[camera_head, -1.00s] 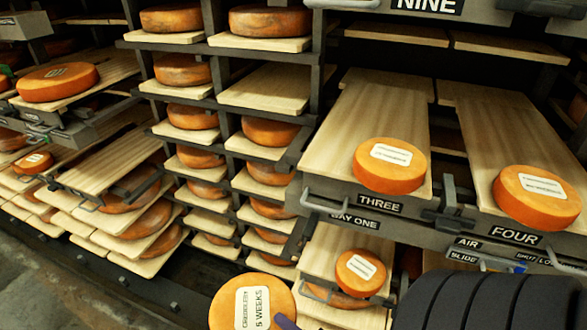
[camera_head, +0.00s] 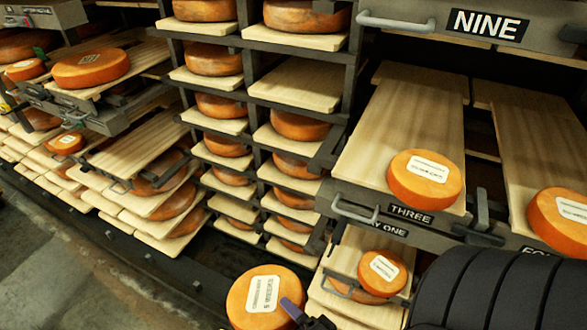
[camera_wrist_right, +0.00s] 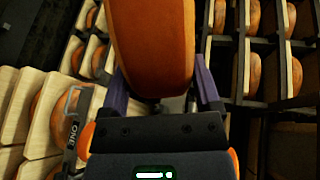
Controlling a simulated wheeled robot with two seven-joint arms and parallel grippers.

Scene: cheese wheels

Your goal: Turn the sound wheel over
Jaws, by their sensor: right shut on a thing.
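An orange cheese wheel (camera_head: 258,301) with a white printed label is low in the head view, its labelled face toward the camera. My right gripper (camera_head: 300,314) is shut on it at its right edge; a purple finger lies across the rim. Labelled wheels also sit on the board marked THREE (camera_head: 425,179), on the board at right (camera_head: 562,219) and on the bay one board (camera_head: 382,272). My left gripper is not in view.
Racks of wheels on boards (camera_head: 296,83) fill the back. A drawer marked NINE (camera_head: 488,25) overhangs at upper right, and a metal handle (camera_head: 355,210) juts out by THREE. Pulled-out boards (camera_head: 140,140) stand at left. The floor (camera_head: 60,260) at lower left is clear.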

